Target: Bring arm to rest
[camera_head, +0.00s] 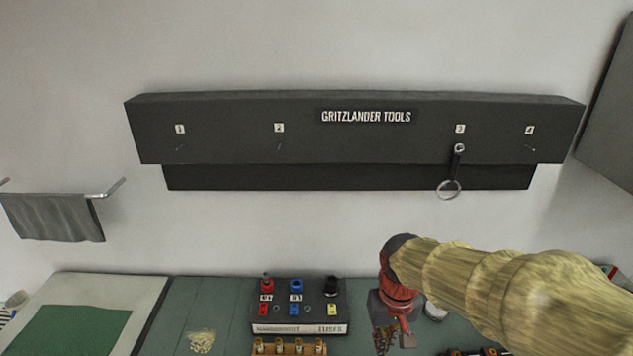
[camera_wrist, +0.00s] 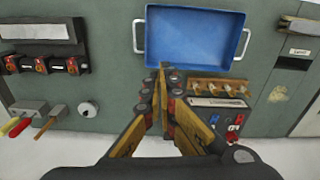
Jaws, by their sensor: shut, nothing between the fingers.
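My arm, with wood-patterned links, reaches in from the right in the head view and bends down over the bench. My gripper (camera_wrist: 163,72) is shut and empty in the wrist view, its yellow and dark fingers meeting just below the near rim of a blue tray (camera_wrist: 238,58). In the head view only a small part of my gripper (camera_head: 385,341) shows low in the picture, over the bench and right of the fuse box.
A dark tool rail (camera_head: 225,145) on the wall holds a ring tool (camera_head: 449,188) at hook 3. A towel (camera_head: 52,216) hangs left.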

